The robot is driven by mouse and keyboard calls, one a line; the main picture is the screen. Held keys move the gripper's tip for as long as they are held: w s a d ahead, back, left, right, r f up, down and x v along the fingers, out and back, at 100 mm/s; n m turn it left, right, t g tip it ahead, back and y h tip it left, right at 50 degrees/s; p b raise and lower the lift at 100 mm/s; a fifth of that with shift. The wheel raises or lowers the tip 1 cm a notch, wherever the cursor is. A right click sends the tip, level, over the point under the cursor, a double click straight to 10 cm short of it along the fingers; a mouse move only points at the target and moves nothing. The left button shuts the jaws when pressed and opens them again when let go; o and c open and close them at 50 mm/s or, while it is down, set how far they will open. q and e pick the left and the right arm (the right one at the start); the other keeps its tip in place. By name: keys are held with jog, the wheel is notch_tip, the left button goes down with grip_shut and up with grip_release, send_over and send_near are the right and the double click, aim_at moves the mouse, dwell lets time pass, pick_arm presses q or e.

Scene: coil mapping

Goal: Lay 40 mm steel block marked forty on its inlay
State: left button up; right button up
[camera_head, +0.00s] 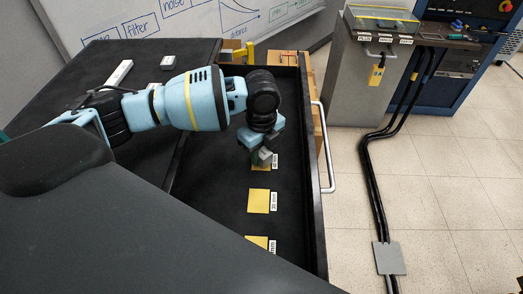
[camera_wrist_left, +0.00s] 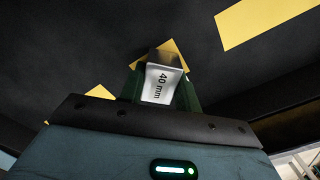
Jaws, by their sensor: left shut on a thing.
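The steel block (camera_wrist_left: 160,88) shows in the left wrist view, its pale face marked "40 mm". My left gripper (camera_wrist_left: 161,90) is shut on it, with a dark green finger on each side. In the head view the gripper (camera_head: 263,156) points down over the farthest yellow inlay (camera_head: 260,168) in the black drawer, with the grey block at its tips. The block and fingers partly hide that inlay. In the wrist view a yellow patch (camera_wrist_left: 177,46) shows behind the block. I cannot tell whether the block touches the surface. My right gripper is not in view.
Two more yellow inlays lie nearer in the drawer, a middle one (camera_head: 258,201) labelled beside it and a near one (camera_head: 257,242). The drawer's right wall has a pale handle (camera_head: 326,150). A dark worktop (camera_head: 150,62) adjoins on the left. Bare drawer floor surrounds the inlays.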

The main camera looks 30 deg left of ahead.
aim_at(262, 151)
pick_arm(q)
jog(key=o, duration=1.1)
jog(key=shift+c, duration=0.2)
notch_tip(262, 151, up, 12)
jog(key=shift+p, duration=0.45)
jog(key=shift+r, duration=0.1)
